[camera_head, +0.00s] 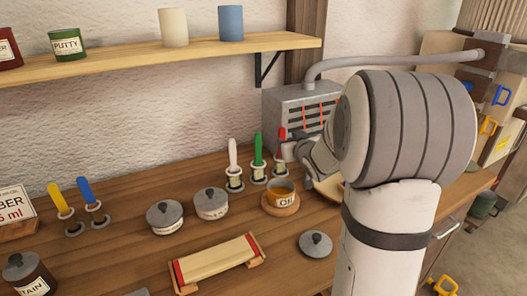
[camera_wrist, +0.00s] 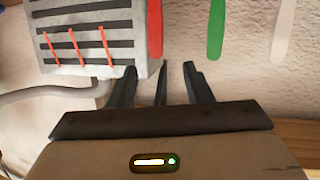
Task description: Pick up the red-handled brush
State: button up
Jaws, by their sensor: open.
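The green-handled brush (camera_head: 258,150) and white-handled brush (camera_head: 233,155) stand close to the left. An oil cup (camera_head: 281,193) sits in front on a round wooden base. A grey slotted box (camera_head: 300,108) is behind. Lidded pots (camera_head: 211,203) and a lath piece (camera_head: 216,262) occupy the bench.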

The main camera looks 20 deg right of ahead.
aim_at(283, 134)
jog(key=w+f+t+y, duration=0.1)
jog(key=w, duration=0.2)
jog(key=w+f+n+y, duration=0.1)
jog(key=w, duration=0.3)
jog(key=w+d+f+t+y, duration=0.1)
jog(key=w+y, duration=0.1)
jog(key=w, duration=0.2)
jog(key=shift+n+t, duration=0.3)
jog(key=shift+n, duration=0.1)
grip_shut()
